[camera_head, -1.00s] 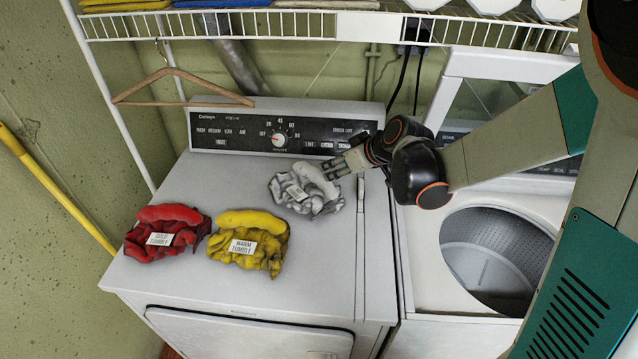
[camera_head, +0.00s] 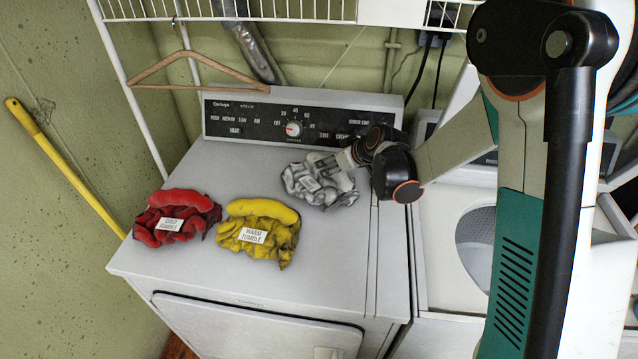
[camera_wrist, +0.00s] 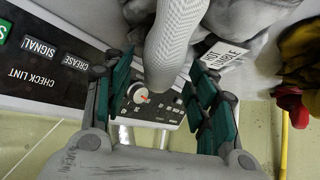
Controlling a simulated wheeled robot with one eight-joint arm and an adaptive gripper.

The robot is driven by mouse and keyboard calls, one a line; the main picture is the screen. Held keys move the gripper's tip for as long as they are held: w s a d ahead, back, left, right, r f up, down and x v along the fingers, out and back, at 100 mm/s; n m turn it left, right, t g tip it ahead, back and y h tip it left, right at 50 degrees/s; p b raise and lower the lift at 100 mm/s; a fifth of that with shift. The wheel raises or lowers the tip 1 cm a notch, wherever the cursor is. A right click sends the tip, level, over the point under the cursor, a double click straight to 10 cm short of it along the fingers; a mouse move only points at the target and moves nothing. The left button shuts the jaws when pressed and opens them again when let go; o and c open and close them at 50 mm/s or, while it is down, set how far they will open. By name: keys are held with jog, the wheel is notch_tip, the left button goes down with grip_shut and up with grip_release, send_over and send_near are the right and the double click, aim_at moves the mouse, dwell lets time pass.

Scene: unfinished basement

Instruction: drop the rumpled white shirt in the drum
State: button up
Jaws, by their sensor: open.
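The rumpled white shirt (camera_head: 308,183) lies on the dryer top, right of the yellow bundle, with a pale label on it. My gripper (camera_head: 346,160) is open at the shirt's right rear side. In the wrist view, the shirt's thick white roll (camera_wrist: 178,40) reaches between the spread teal-padded fingers of my gripper (camera_wrist: 162,75). I cannot tell whether the pads touch it. The drum (camera_head: 476,246) is the round metal opening in the white machine at right, partly hidden by my arm.
A red bundle (camera_head: 176,217) and a yellow bundle (camera_head: 258,231) lie left of the shirt on the dryer (camera_head: 240,284). The control panel (camera_head: 300,124) rises behind it. A wire shelf (camera_head: 270,10) and a wooden hanger (camera_head: 190,70) are above. The dryer's front top is bare.

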jog(key=shift+w+a+f, duration=0.25)
jog(key=shift+w+f, duration=0.05)
jog(key=shift+f, duration=0.05)
grip_shut()
jog(key=shift+r, duration=0.1)
jog(key=shift+r, duration=0.1)
